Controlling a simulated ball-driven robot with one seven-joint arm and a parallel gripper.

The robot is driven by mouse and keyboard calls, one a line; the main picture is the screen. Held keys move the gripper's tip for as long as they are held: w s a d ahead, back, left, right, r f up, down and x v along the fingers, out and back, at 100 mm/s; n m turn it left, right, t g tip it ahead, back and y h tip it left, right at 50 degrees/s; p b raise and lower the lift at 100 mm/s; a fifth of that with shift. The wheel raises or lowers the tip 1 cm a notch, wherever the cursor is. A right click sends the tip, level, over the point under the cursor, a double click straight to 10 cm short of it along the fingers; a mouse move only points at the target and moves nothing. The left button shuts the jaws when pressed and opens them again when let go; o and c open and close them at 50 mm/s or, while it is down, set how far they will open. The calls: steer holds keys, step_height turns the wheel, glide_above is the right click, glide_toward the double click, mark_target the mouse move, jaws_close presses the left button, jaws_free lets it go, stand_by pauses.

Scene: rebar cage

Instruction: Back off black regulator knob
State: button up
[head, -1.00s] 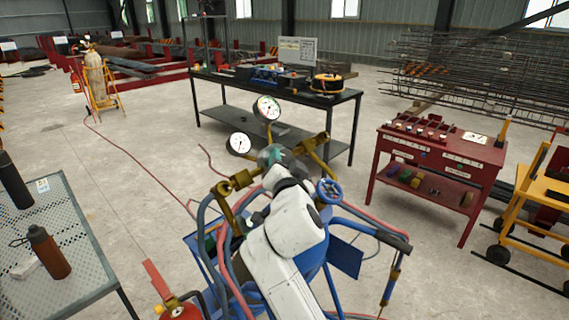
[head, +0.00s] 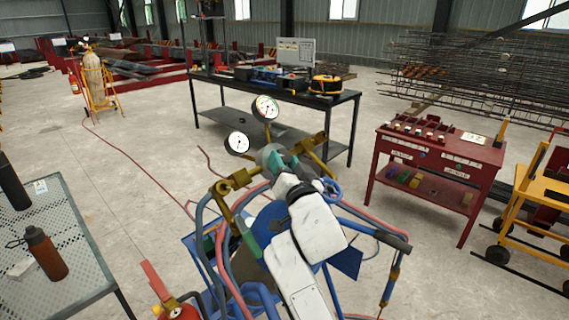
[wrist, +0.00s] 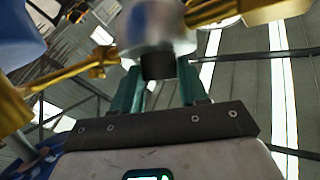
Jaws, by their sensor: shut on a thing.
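The black regulator knob (wrist: 158,66) sits under the regulator's rounded body (wrist: 158,25) in the wrist view. My gripper (wrist: 158,76) has its two green fingers on either side of the knob, shut on it. In the head view, the grey regulator body (head: 267,155) is at the centre, with two round white gauges (head: 265,107) above and to its left and brass fittings (head: 235,181) beside it. My gripper (head: 284,166) meets the regulator from the near right. The knob is hidden in the head view by my gripper and wrist.
Red and blue hoses (head: 372,231) loop close around my arm. A red fire extinguisher (head: 180,311) stands at the front left. A perforated table (head: 85,245) is at left, a black workbench (head: 225,81) behind, and a red cart (head: 432,157) at right.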

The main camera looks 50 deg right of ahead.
steer(key=o, duration=1)
steer(key=shift+o, duration=0.2)
steer(key=shift+s, duration=0.1)
steer(key=b+v, duration=0.3)
steer(key=v, duration=0.7)
steer(key=shift+s+a, duration=0.2)
steer(key=shift+s, duration=0.05)
steer(key=shift+f, duration=0.1)
